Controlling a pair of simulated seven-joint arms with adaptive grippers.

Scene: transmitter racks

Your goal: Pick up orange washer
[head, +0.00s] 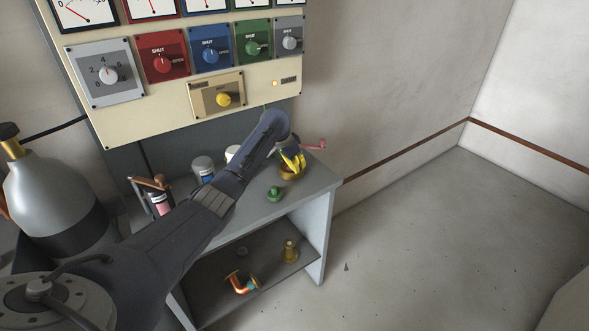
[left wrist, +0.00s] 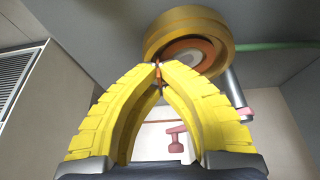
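My left gripper (head: 293,162) has its yellow fingers over a brass dish (head: 289,174) on the tabletop. In the left wrist view the fingertips (left wrist: 159,66) nearly meet, with a thin orange piece between them. Beside them the round brass dish (left wrist: 160,38) shows an orange ring, the orange washer (left wrist: 187,58), within its rim. The piece between the tips appears to be the washer's edge, but the fingers hide part of it. In the head view the washer is hidden by the fingers. My right gripper is not in view.
A green knob-like part (head: 274,194) stands near the front of the tabletop (head: 308,190). A pink-red handle (head: 312,146) is behind the dish. Small canisters (head: 203,167) stand to the left. Brass fittings (head: 290,250) lie on the lower shelf. The control panel is above.

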